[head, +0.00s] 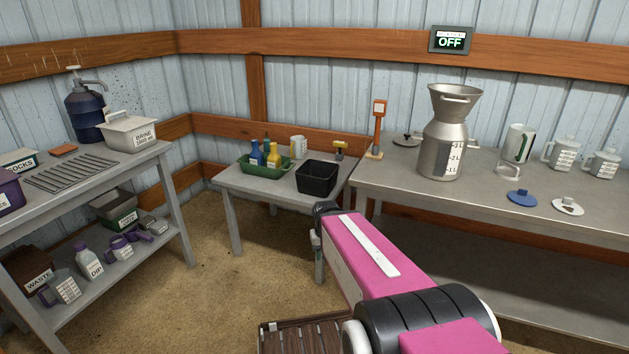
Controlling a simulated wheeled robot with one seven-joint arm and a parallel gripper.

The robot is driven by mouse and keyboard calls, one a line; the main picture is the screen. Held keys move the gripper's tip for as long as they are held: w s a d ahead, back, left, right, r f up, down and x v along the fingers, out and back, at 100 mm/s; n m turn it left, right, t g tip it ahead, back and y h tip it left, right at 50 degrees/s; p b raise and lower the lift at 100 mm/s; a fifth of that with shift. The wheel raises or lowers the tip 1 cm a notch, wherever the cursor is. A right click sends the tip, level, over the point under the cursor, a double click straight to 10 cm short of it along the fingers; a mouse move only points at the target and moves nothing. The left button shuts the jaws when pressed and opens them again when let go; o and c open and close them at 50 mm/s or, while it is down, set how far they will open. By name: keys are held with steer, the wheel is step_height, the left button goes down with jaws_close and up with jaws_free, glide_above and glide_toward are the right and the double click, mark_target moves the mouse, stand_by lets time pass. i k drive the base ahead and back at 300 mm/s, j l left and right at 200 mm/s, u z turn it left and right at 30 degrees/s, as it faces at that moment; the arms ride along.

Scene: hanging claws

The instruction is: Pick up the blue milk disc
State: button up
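The blue milk disc (522,198) lies flat on the right-hand table, near its front edge. It is a round blue disc with a small raised knob on top. A white disc (567,206) with a dark mark lies just to its right, apart from it. My pink arm reaches from the lower right toward the middle of the head view. My gripper (318,240) is at the arm's far end, in front of the small middle table, well left of the blue disc. Its fingers are mostly hidden, so I cannot tell whether it is open.
The right table (450,205) holds a large metal milk can (444,140), a clear-sided cup on a stand (518,145) and white jugs (560,153). A black bin (317,178) and green tray (265,170) stand on the middle table. A brown slatted crate (300,338) is low in front.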

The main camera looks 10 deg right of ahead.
mark_target(520, 197)
steer(key=z, duration=2.25)
